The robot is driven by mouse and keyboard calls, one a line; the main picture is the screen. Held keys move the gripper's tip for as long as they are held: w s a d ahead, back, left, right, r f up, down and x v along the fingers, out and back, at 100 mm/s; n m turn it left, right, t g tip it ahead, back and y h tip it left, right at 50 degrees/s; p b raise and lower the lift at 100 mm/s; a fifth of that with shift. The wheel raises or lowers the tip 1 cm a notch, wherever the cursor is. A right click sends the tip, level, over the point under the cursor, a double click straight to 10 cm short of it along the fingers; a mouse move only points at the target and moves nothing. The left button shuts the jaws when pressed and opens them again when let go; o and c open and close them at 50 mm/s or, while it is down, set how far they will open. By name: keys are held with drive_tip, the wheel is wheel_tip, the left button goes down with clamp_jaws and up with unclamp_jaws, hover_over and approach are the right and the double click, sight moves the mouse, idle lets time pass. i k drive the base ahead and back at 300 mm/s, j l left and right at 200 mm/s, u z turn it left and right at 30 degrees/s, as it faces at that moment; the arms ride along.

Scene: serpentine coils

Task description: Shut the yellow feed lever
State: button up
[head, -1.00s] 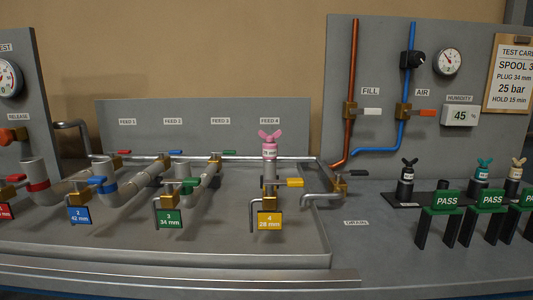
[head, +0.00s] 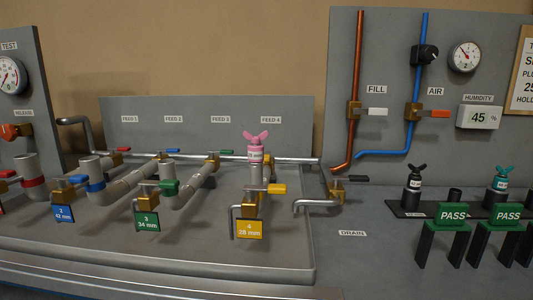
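A yellow lever (head: 276,188) sits on the brass front valve (head: 252,203) of coil 4, above the yellow "4 28 mm" tag (head: 249,229). It points right, roughly level. The "FEED 4" label (head: 270,120) is on the grey back panel. Below it, a pink winged plug (head: 256,148) stands upright on the coil 4 pipe and covers the part of the feed pipe behind it. I cannot make out a separate yellow lever on that feed pipe. My gripper is not in view.
Red (head: 121,150) and green (head: 226,152) levers sit along the feed pipe. Green (head: 169,186) and blue (head: 70,179) front levers are at left. A bent drain pipe (head: 315,204) is to the right. Black plug (head: 413,186) and PASS stands (head: 451,214) are further right.

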sight(266, 155)
drive_tip(key=i+l+u, duration=0.15)
drive_tip(key=l, duration=0.3)
drive_tip(key=l+u, duration=0.2)
drive_tip(key=l, duration=0.25)
drive_tip(key=i+j, duration=0.15)
drive_tip(key=i, duration=0.3)
drive_tip(key=i+j+z, duration=0.15)
drive_tip(key=i, duration=0.3)
